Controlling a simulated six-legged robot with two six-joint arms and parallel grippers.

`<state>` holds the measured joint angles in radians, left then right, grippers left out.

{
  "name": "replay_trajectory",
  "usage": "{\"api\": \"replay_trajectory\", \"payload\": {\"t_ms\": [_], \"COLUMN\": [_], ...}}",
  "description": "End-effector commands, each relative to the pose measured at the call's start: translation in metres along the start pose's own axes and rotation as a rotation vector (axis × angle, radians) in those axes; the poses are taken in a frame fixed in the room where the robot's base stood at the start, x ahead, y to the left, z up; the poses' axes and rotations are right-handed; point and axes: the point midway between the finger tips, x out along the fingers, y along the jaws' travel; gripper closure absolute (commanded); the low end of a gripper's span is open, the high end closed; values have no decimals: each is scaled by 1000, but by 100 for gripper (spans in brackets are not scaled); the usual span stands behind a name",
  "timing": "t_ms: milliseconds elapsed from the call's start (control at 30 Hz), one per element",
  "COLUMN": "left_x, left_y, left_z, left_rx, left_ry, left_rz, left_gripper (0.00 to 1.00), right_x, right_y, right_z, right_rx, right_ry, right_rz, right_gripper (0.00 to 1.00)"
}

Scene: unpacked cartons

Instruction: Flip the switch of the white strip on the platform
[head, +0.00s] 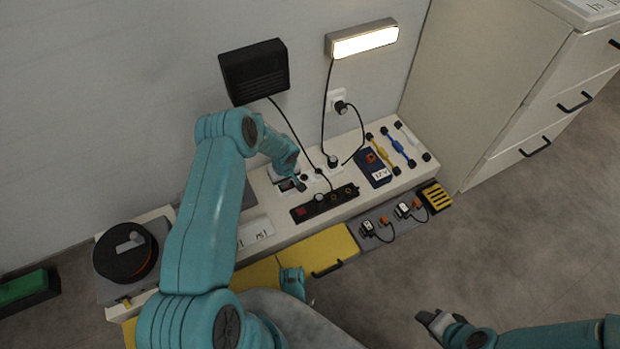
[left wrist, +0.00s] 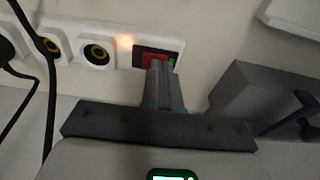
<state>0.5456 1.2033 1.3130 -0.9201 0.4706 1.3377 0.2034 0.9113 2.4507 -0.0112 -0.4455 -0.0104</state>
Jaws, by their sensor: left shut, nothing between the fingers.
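The white strip (head: 315,176) lies on the pale platform (head: 262,207), partly hidden behind my left gripper in the head view. In the left wrist view the white strip (left wrist: 72,40) shows dark round sockets and a red switch (left wrist: 150,58) at its right end. An orange glow shows beside the switch. My left gripper (head: 299,186) is shut and empty. Its fingertips (left wrist: 160,66) overlap the lower edge of the switch; I cannot tell whether they touch it. My right gripper (head: 430,319) is over the floor at lower right, away from the platform; its jaw state is unclear.
A black strip (head: 335,201) with a red switch lies in front of the white one. A dark blue box (head: 373,168) and coloured bars (head: 384,150) lie to the right. Cords hang from a lit lamp (head: 364,40) and a black wall box (head: 254,72). A cabinet (head: 490,80) stands at right.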

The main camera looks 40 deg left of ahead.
Motion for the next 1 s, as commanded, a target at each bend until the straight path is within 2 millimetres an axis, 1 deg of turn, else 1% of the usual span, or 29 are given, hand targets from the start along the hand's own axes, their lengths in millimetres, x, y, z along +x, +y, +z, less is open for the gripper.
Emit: {"api": "replay_trajectory", "payload": {"t_ms": [100, 267, 1000], "left_x": [2, -2, -66], "left_y": [0, 0, 0], "left_z": [0, 0, -10], "left_rx": [0, 0, 1], "left_ry": [0, 0, 0], "left_rz": [0, 0, 0], "left_gripper": [100, 100, 100], "right_x": [1, -2, -36], "right_y": [0, -1, -13], "right_z": [0, 0, -6], "right_rx": [0, 0, 0], "right_ry": [0, 0, 0], "right_rz": [0, 0, 0], "right_gripper": [57, 57, 57]}}
